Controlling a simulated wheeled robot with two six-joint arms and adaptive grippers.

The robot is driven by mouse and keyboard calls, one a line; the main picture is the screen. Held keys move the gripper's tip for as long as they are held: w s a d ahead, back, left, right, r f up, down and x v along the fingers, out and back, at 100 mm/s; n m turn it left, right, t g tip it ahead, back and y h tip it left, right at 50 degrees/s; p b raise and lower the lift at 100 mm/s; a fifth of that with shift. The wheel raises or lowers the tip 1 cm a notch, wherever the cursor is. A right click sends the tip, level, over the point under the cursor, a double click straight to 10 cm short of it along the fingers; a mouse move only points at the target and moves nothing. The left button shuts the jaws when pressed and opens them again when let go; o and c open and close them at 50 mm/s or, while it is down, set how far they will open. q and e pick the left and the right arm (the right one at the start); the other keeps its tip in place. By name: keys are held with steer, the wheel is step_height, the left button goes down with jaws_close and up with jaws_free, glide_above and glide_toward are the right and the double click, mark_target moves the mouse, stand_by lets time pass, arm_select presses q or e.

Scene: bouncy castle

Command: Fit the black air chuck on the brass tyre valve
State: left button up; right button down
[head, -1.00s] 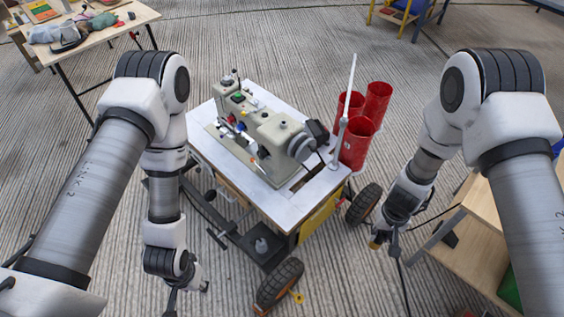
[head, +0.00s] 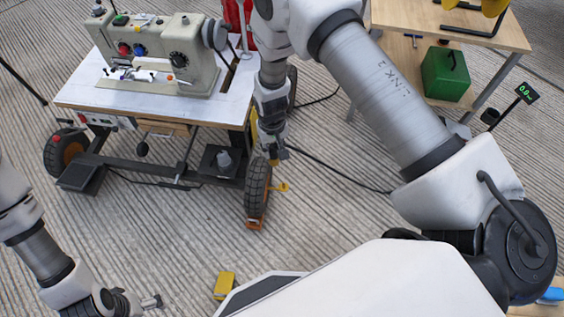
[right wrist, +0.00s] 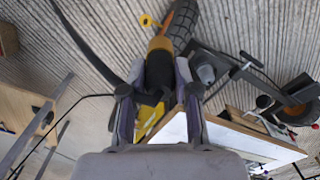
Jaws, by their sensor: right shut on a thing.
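My right gripper (head: 274,156) points down near the front wheel (head: 258,188) of the sewing-machine cart. In the right wrist view, my right gripper (right wrist: 155,95) is shut on the black air chuck (right wrist: 158,78), which has a yellow-brass end (right wrist: 160,45). A small yellow-brass piece (head: 282,187), seemingly the tyre valve, sticks out from the wheel's side. It also shows in the right wrist view (right wrist: 147,20), just beyond the chuck's end and apparently apart from it. My left gripper (head: 150,301) is low at the left; its jaw opening is unclear.
The cart's white top (head: 82,92) carries a sewing machine (head: 165,50). A dark hose (head: 335,165) runs across the floor. A yellow block (head: 225,285) lies on clear floor. A wooden bench (head: 480,28) stands right.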

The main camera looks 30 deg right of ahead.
steer(key=shift+m, duration=0.9)
steer(key=w+d+f+b, duration=0.1)
steer(key=d+f+b, duration=0.1)
steer(key=f+b, duration=0.6)
steer(key=w+d+f+b, duration=0.2)
steer(key=f+b, duration=0.6)
steer(key=f, duration=0.2)
steer(key=w+d+f+b, duration=0.1)
steer(key=d+f+b, duration=0.1)
steer(key=f+b, duration=0.6)
steer(key=shift+w+f+b, duration=0.35)
steer(key=shift+f+b, duration=0.05)
steer(key=shift+f, duration=0.85)
steer(key=shift+s+f, duration=0.1)
steer(key=shift+p, duration=0.55)
steer(key=shift+f+b, duration=0.7)
steer(key=shift+f, duration=1.05)
